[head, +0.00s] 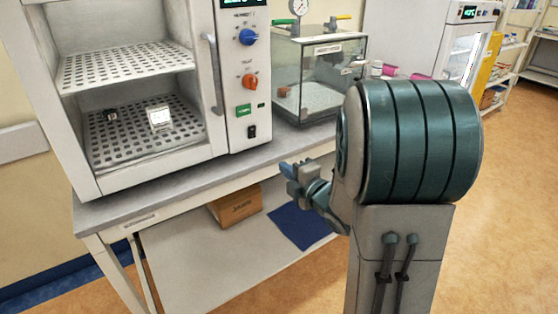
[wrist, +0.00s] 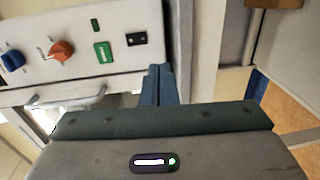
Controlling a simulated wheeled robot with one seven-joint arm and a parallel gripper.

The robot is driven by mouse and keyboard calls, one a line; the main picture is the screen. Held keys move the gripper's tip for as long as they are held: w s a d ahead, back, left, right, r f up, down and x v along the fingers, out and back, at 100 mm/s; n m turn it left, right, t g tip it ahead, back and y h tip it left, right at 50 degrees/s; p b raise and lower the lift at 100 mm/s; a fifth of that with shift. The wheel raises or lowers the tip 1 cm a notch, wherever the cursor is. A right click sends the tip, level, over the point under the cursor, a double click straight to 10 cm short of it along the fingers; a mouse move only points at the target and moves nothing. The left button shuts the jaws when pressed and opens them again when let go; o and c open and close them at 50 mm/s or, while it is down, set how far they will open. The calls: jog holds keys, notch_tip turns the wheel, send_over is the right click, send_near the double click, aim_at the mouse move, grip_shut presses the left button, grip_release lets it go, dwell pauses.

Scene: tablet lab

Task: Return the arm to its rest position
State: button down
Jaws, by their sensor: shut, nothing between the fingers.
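My gripper (head: 289,169) shows in the head view in front of the bench edge, below and right of the oven's control panel. Its blue fingers are together and nothing shows between them. In the wrist view my gripper (wrist: 157,71) points toward the oven front, its two blue fingers side by side and touching. My arm is bent, and its large teal joint hides part of the bench's right side and the floor in the head view.
An oven (head: 240,135) with an open chamber stands on the bench (head: 150,202); a small white item (head: 159,118) sits on its lower shelf. A glass chamber (head: 318,80) with a gauge stands right of it. A cardboard box (head: 236,207) lies below. Floor at right is clear.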

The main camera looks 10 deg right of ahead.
jog(key=s+d+r+m+g+h+p, duration=0.3)
jog(key=s+r+m+g+h+p, duration=0.25)
jog(key=m, duration=0.75)
jog(key=s+a+r+m+g+p, duration=0.1)
jog(key=s+a+m+g+p, duration=0.1)
jog(key=s, duration=0.7)
jog(key=s+a+r+m+g+p, duration=0.1)
jog(key=s+a+m+g+p, duration=0.1)
jog(key=s+a+m+g, duration=0.2)
jog(key=s+m+g, duration=0.1)
jog(key=s+m, duration=0.2)
jog(key=s, duration=0.3)
jog(key=shift+s+r+g, duration=0.15)
jog(key=shift+g, duration=0.2)
